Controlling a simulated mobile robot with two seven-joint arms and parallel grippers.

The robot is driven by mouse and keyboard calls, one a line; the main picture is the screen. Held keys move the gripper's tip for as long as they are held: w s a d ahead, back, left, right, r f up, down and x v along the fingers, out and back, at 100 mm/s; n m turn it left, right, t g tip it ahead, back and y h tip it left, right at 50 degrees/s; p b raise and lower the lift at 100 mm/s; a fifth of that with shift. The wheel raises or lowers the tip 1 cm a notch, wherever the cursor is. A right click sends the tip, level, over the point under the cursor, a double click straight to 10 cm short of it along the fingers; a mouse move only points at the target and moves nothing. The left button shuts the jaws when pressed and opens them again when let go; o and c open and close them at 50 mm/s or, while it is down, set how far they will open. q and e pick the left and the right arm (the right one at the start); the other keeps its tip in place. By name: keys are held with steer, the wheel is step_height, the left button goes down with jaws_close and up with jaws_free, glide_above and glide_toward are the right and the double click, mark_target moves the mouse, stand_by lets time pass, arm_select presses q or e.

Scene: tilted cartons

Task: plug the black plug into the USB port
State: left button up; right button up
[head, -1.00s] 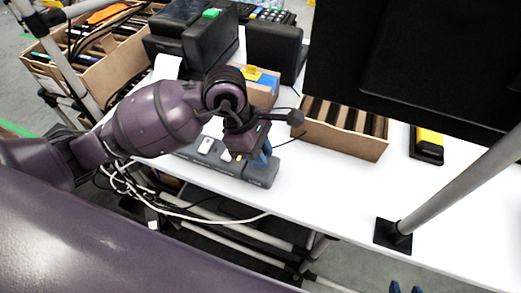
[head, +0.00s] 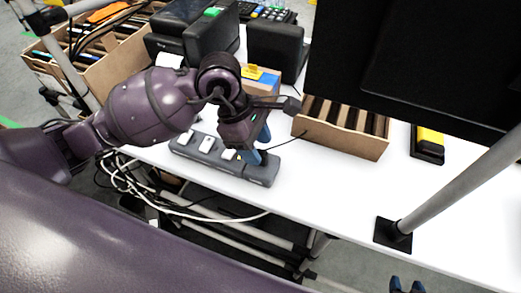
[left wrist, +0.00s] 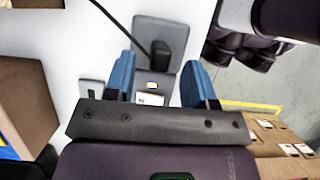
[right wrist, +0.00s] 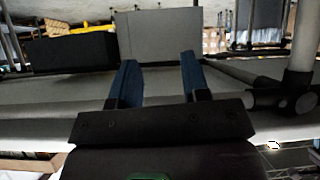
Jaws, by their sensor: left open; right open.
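The grey power strip (head: 205,150) lies along the near edge of the white table, with white sockets or plugs on top. My left gripper (head: 262,146) is over its right end, fingers apart. In the left wrist view, the black plug (left wrist: 160,50) with its cable sits over the strip's grey end, ahead of and between the open blue fingers (left wrist: 160,82). Whether it is seated cannot be told. In the head view the fingers hide the plug. My right gripper (right wrist: 158,80) is open and empty, away from the strip.
A cardboard box with dividers (head: 340,130) stands right of the strip. Black devices (head: 275,50) and a small carton are behind. A black screen (head: 420,60) and a grey pole (head: 455,180) are at right. White cables hang below the table edge.

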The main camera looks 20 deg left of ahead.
arm_select(q)
steer(key=v, duration=0.8)
stand_by(0.4)
steer(key=shift+s, duration=0.1)
